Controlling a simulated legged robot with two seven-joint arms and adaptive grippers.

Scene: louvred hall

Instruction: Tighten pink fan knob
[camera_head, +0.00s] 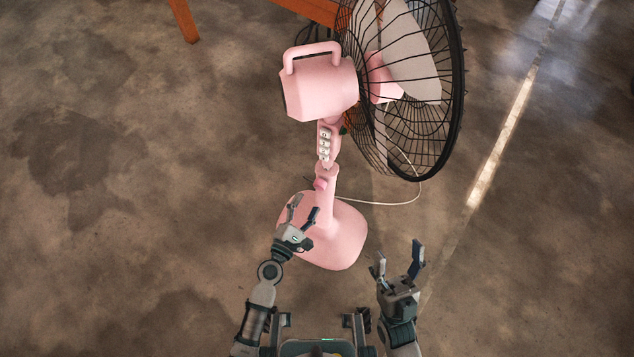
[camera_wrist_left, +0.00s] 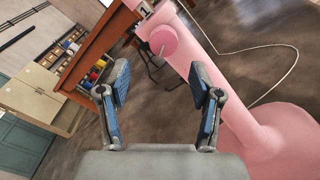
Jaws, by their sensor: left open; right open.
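The pink fan (camera_head: 318,85) stands upright on the floor, with its black wire cage (camera_head: 440,90) turned to the right. Its pink knob (camera_head: 321,184) sits on the pole, below the strip of buttons. In the left wrist view the knob (camera_wrist_left: 163,41) is round, on a short stem, ahead of the fingers. My left gripper (camera_head: 302,208) is open and empty, in front of the pole and a little below the knob; it also shows in the left wrist view (camera_wrist_left: 160,90). My right gripper (camera_head: 396,257) is open and empty, right of the fan base.
The pink base (camera_head: 345,240) rests on the stained concrete floor. A white cord (camera_head: 390,201) curves across the floor to the right of the pole. An orange-brown table (camera_head: 184,20) stands at the back. Cabinets (camera_wrist_left: 35,90) show in the left wrist view. Floor on both sides is clear.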

